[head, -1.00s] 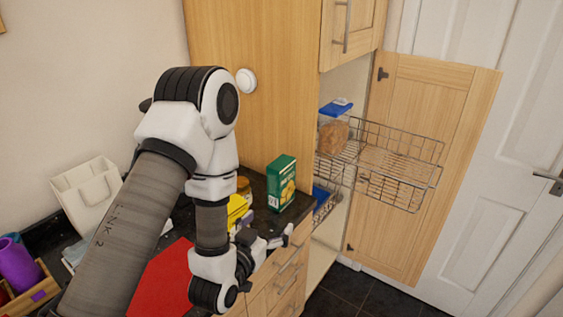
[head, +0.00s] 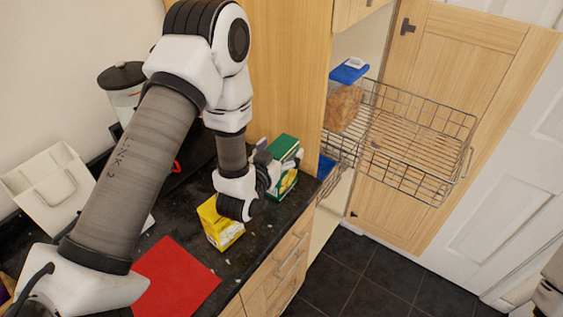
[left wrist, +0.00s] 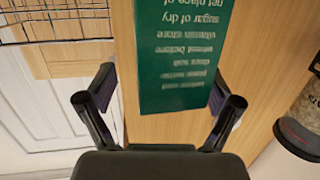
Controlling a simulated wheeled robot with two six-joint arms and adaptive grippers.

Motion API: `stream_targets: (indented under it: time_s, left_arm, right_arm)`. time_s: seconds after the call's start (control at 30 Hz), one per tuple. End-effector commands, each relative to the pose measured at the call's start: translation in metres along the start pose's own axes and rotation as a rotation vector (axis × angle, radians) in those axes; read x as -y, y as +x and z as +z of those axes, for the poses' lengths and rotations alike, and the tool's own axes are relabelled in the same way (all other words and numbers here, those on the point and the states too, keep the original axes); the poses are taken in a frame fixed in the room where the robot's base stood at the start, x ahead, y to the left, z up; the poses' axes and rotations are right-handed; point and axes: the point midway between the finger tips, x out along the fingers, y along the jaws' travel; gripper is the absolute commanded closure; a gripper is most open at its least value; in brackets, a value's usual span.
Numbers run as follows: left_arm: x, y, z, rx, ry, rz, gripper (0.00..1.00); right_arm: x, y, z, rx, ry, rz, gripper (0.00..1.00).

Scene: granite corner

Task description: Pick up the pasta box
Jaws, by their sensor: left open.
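The pasta box is the upright green box (head: 283,146) at the right end of the dark counter, by the tall wooden cabinet. My left gripper (head: 279,164) is at the box and covers part of its front in the head view. In the left wrist view, the green box (left wrist: 176,55) with white print stands between the two spread fingers of my left gripper (left wrist: 158,92). A gap shows at the left finger; the right finger overlaps the box's edge, and I cannot tell whether it touches.
A yellow box (head: 219,224) stands just left of the gripper, with a red mat (head: 176,278) in front. A pull-out wire basket (head: 410,145) with a blue-lidded container (head: 343,104) juts from the open cabinet at right. A lidded canister (head: 122,85) stands behind my arm.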

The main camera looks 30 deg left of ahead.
Motion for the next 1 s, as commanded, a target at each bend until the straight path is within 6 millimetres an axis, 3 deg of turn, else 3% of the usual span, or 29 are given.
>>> stream_targets:
  time_s: [0.1, 0.27, 0.53, 1.0]
  left_arm:
    - [0.0000, 0.0101, -0.0008, 0.000, 0.000, 0.000, 0.09]
    - [0.0000, 0.0104, 0.0009, 0.001, 0.000, 0.000, 0.09]
    - [0.0000, 0.0101, 0.0009, 0.001, 0.000, 0.000, 1.00]
    - [0.0000, 0.0126, -0.0087, -0.001, 0.000, 0.000, 1.00]
  right_arm:
    - [0.0001, -0.0050, 0.0001, 0.000, -0.001, 0.000, 0.60]
    - [0.0001, -0.0033, 0.0004, 0.001, -0.001, 0.000, 0.60]
    - [0.0001, -0.0032, 0.0004, 0.001, -0.001, 0.000, 0.60]
    - [0.0001, -0.0095, 0.0002, 0.001, -0.001, 0.000, 0.60]
